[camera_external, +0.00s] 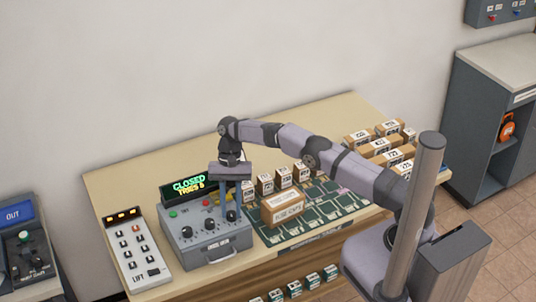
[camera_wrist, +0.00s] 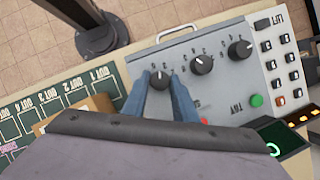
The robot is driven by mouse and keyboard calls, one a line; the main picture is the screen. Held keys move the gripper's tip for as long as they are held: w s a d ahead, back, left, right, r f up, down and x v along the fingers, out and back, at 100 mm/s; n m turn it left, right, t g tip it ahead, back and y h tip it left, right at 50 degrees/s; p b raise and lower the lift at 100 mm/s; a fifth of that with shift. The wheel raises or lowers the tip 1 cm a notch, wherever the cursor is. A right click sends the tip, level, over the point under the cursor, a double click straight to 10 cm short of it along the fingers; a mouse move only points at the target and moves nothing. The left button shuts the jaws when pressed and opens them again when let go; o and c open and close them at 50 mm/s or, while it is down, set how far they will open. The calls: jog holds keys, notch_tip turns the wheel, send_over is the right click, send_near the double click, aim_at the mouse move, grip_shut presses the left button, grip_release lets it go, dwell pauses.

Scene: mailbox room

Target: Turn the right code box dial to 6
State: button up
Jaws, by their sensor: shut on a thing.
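The grey code box (camera_external: 206,239) stands on the table with three black dials on its sloped top. The right dial (camera_external: 231,216) is at the box's right side in the external view. In the wrist view, which is turned about, the same dial (camera_wrist: 159,79) is the leftmost. My gripper (camera_external: 235,208) points down at it, and its blue fingers (camera_wrist: 162,84) are shut on the dial from both sides. The middle dial (camera_wrist: 202,65) and the left dial (camera_wrist: 240,49) are free. The dial's number marks are too small to read surely.
A display (camera_external: 188,187) behind the box reads "CLOSED" and a tries line. A white lift keypad (camera_external: 137,247) stands left of the box. A cardboard box (camera_external: 285,208) on the green slotted board stands close to the right. More small boxes lie farther right.

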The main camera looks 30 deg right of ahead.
aim_at(231, 213)
jog(key=o, duration=1)
jog(key=shift+o, duration=0.2)
jog(key=shift+w+r, duration=0.1)
jog(key=shift+r, duration=0.05)
jog(key=shift+w+d+r+b, duration=0.2)
jog(key=shift+r+b, duration=0.3)
jog(key=shift+b, duration=0.25)
jog(key=shift+p+v, duration=0.6)
jog(key=shift+v, duration=0.15)
notch_tip(231, 213, up, 7)
jog(key=p, duration=0.6)
jog(key=shift+p, duration=0.3)
jog(key=shift+o, duration=0.2)
jog(key=shift+s+a, duration=0.1)
